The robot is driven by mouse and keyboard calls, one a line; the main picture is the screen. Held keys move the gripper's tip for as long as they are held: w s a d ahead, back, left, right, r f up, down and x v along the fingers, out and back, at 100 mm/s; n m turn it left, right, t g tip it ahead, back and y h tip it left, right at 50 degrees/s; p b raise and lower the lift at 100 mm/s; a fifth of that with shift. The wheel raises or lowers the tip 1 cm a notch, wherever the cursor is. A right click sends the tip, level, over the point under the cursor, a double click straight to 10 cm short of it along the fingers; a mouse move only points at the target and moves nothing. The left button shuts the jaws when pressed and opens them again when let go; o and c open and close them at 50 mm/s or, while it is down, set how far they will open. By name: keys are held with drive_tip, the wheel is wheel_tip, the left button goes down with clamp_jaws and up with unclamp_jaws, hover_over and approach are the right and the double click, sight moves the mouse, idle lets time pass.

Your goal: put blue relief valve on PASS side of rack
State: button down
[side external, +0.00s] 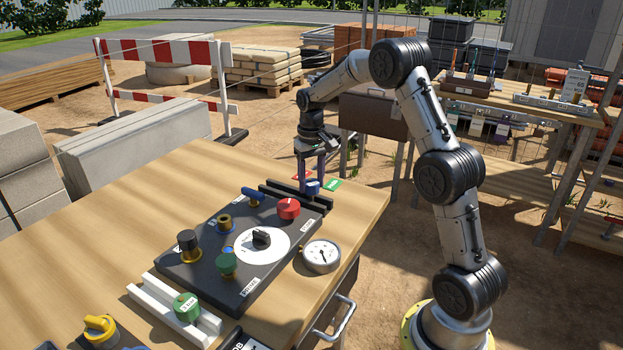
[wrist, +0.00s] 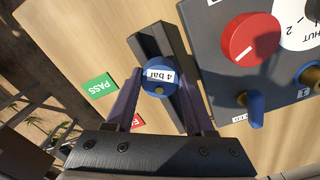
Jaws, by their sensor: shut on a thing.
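The blue relief valve (wrist: 157,70) has a white "4 bar" label and sits between the two fingers of my gripper (wrist: 160,88). My gripper is shut on it. In the side view, my gripper (side external: 312,176) points down with the blue valve (side external: 313,188) at its tips, at the black rack (side external: 292,198). In the wrist view the valve is over the rack's channel (wrist: 146,36), beside the green PASS label (wrist: 100,87). The red FAIL label (wrist: 136,114) is partly hidden by a finger. I cannot tell whether the valve rests in the rack.
A dark panel (side external: 205,268) with a red knob (side external: 289,208), dial and several valves stands close beside the rack. A gauge (side external: 321,256) is to its right. A white rack (side external: 150,292) holds a green valve (side external: 187,307).

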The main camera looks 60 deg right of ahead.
sight(311, 182)
drive_tip(key=shift+f, duration=0.5)
unclamp_jaws()
drive_tip(key=shift+r, duration=3.5)
drive_tip(key=shift+r, duration=0.1)
wheel_tip(311, 182, up, 14)
drive_tip(key=shift+f, duration=0.2)
